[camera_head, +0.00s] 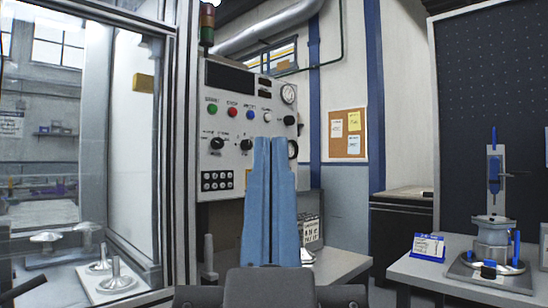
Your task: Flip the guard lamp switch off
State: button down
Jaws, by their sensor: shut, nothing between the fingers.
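A light grey control panel (226,164) stands at centre left. It has a green button (213,113), a red button (233,113), a blue button (250,114) and a pale control (267,114) in a row. Black rotary knobs (216,143) sit below them, and another black knob (289,120) is at the right end. The labels are too small to tell which control is the guard lamp switch, or its setting. My gripper (270,142) points up in front of the panel, its blue fingers shut and empty. It hides part of the panel's lower right. Contact with the panel cannot be told.
A framed glass enclosure (175,130) stands close on the left, with metal parts inside. A signal tower (207,24) rises above the panel. At right, a bench (415,272) holds a metal fixture (495,238) and a blue-edged card (428,246). Floor shows between the benches.

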notch_tip(320, 180, up, 30)
jog(key=p, duration=2.7)
